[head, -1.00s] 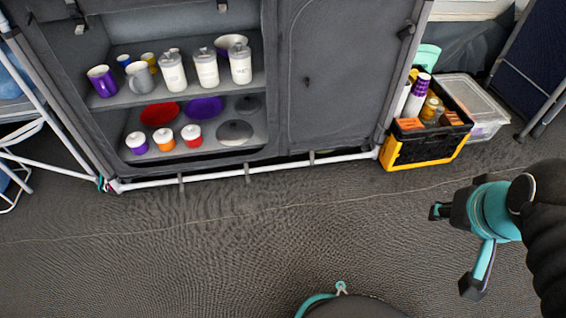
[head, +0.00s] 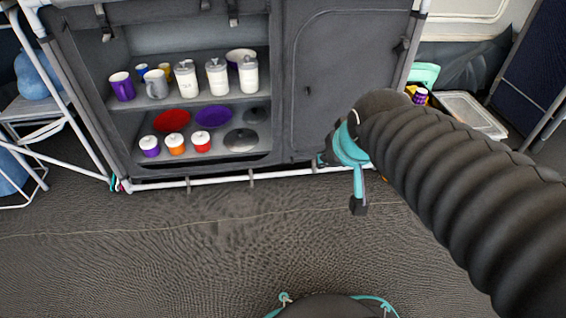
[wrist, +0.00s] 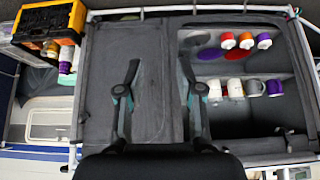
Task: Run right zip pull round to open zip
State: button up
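A grey fabric cabinet has a closed right door panel (head: 330,75), edged by a rounded seam. In the wrist view, which is upside down, the open fingers (wrist: 158,65) point at the closed panel (wrist: 135,45), one finger near the divider. My arm hides the panel's lower right corner in the head view.
The cabinet's open left side holds purple and grey mugs (head: 122,87), white canisters (head: 217,77), plates and small pots. A black and yellow crate (wrist: 50,20) and a clear box (head: 473,113) stand beside the cabinet. A white tube (head: 215,181) runs along its base. The floor in front is clear.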

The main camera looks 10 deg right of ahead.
aim_at(292, 162)
jog(key=w+f+t, duration=0.2)
jog(key=w+f, duration=0.3)
jog(key=w, duration=0.6)
jog(key=w+f+t, duration=0.2)
jog(key=w+f, duration=0.3)
jog(key=w, duration=0.6)
jog(key=w+f+t, duration=0.1)
jog(key=w+f, duration=0.4)
jog(key=w, duration=0.6)
jog(key=w+f+t+p, duration=0.1)
jog(key=w+f+t, duration=0.3)
jog(key=f, duration=1.3)
jog(key=s+f+t, duration=0.1)
jog(key=s+f, duration=0.2)
jog(key=f, duration=0.4)
jog(key=s+f+t, duration=0.1)
jog(key=s+f, duration=0.2)
jog(key=f, duration=0.4)
jog(key=w+b, duration=0.1)
jog(key=w, duration=1.3)
grip_shut()
